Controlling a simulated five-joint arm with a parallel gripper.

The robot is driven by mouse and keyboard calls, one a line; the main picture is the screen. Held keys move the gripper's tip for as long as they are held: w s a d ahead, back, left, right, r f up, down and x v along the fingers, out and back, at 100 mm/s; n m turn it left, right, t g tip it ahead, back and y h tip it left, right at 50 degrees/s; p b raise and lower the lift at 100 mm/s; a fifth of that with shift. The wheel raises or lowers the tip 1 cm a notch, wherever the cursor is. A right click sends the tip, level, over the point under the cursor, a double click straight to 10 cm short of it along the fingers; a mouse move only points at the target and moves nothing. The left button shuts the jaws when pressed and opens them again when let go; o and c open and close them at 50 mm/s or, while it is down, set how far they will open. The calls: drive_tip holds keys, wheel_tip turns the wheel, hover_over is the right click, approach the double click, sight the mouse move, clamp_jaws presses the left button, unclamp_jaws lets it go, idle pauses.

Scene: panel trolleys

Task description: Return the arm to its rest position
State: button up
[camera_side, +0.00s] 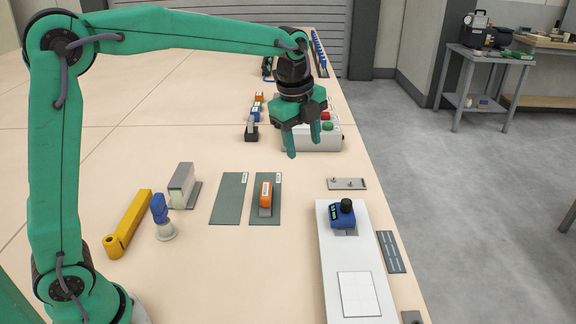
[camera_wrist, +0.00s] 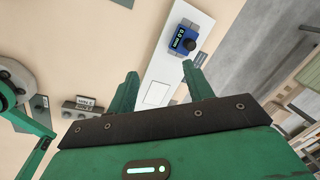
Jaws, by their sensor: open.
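My gripper (camera_side: 303,146) is open, with nothing between its fingers. In the side view it hangs fingers-down above the far part of the table, in front of a light box with a red and a green button (camera_side: 328,126). In the wrist view my gripper's two fingers (camera_wrist: 160,88) show spread apart. My arm reaches out from the left, its upper link nearly level across the top of the side view. No rest stand or rest mark for the arm can be made out.
A white board (camera_side: 335,262) carries a blue device with a black knob (camera_side: 342,214). An orange block (camera_side: 266,196) stands on a grey mat (camera_side: 262,222). A yellow bar (camera_side: 128,222), blue-and-white piece (camera_side: 161,215) and grey block (camera_side: 182,185) stand near my arm's base. The second mat (camera_side: 229,200) is bare.

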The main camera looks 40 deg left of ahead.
drive_tip(key=s+a+r+n+t, duration=0.1)
drive_tip(key=s+a+r+n, duration=0.1)
drive_tip(key=s+n, duration=0.35)
drive_tip(key=s+a+r+n+t, duration=0.1)
drive_tip(key=s+a+n, duration=0.1)
drive_tip(key=s+n, duration=0.35)
drive_tip(key=s+a+f+n, duration=0.1)
drive_tip(key=s+f+n, duration=0.1)
drive_tip(key=s+n, duration=0.2)
drive_tip(key=s+a+f+n+t, duration=0.1)
drive_tip(key=s+n, duration=0.3)
drive_tip(key=s, duration=0.6)
drive_tip(key=shift+s+a+f+n+t, duration=0.15)
drive_tip(key=shift+a+f+n+t, duration=0.2)
drive_tip(key=shift+f, duration=0.25)
